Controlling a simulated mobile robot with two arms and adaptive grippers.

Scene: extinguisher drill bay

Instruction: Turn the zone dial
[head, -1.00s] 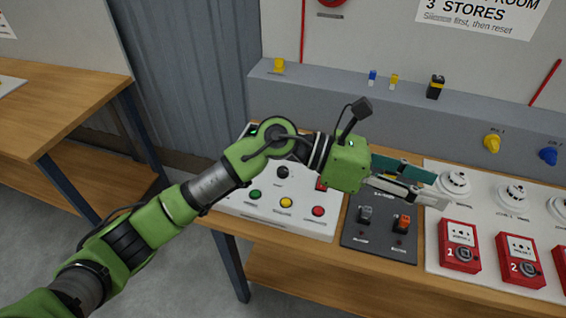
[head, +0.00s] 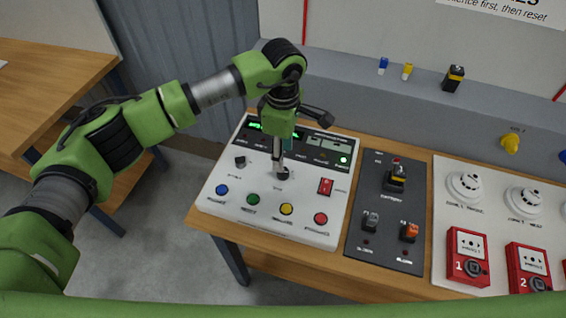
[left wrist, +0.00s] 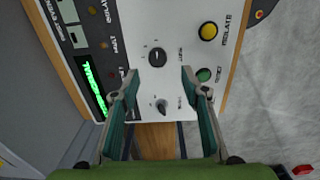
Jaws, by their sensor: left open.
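A white control panel (head: 322,233) on the bench carries two black rotary knobs, a left knob (head: 240,162) and a right knob (head: 282,175). Their labels are too small to read surely, so I cannot tell which is the zone dial. My left gripper (head: 280,163) points down over the right knob and partly hides it. In the left wrist view, the open jaws (left wrist: 161,73) stand either side of the line to the right knob (left wrist: 157,57), just beyond the tips. The left knob (left wrist: 161,106) shows between the fingers. I see no contact. My right gripper is out of view.
The panel has blue (head: 222,189), green (head: 253,199), yellow (head: 287,209) and red (head: 321,219) buttons, a red switch (head: 325,186) and a lit green display (head: 262,127). A dark switch plate (head: 385,245) and red call points (head: 467,257) lie to the right.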

